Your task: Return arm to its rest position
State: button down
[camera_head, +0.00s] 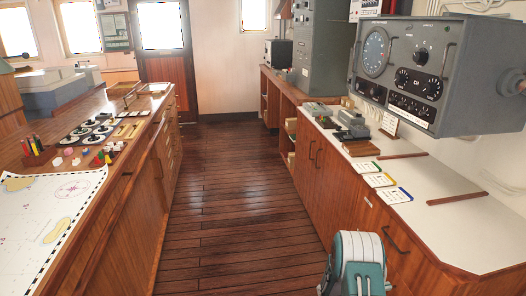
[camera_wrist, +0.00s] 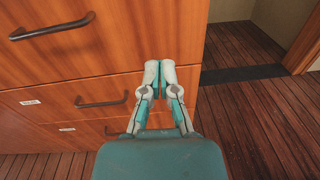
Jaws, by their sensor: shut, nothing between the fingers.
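My gripper (camera_wrist: 159,75) shows in the wrist view with its two pale fingers together and nothing between them. It points toward wooden drawer fronts (camera_wrist: 112,65) with dark handles; I cannot tell how far off they are. In the head view, part of my arm (camera_head: 357,262) shows at the bottom right of centre, beside the right-hand counter's cabinets. The fingers cannot be made out in that view.
A wooden counter (camera_head: 415,207) with cards and devices runs along the right, under a grey radio unit (camera_head: 420,75). On the left, a chart (camera_head: 50,215) lies on a wooden console. The plank floor (camera_head: 228,215) between them is clear up to a door (camera_head: 163,65).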

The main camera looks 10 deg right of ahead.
jog(key=s+a+r+m+g+y, duration=0.1)
jog(key=s+a+r+m+y, duration=0.15)
jog(key=r, duration=0.55)
jog(key=s+a+r+m+g+y, duration=0.1)
jog(key=s+a+r+m+y, duration=0.2)
jog(key=r, duration=0.4)
jog(key=s+a+r+m+g+y, duration=0.1)
jog(key=s+a+r+m+y, duration=0.1)
jog(key=a+r+m, duration=0.45)
jog(key=s+a+r+m+t+y, duration=0.2)
jog(key=s+a+r+t+y, duration=0.2)
jog(key=s+a, duration=0.4)
jog(key=s+a+r+m+t+y, duration=0.3)
jog(key=s+a+r+t+y, duration=0.2)
jog(key=s+a+r, duration=0.3)
jog(key=a+y, duration=0.1)
jog(key=a, duration=0.3)
jog(key=shift+s+a+r, duration=0.15)
jog(key=shift+s+r, duration=0.25)
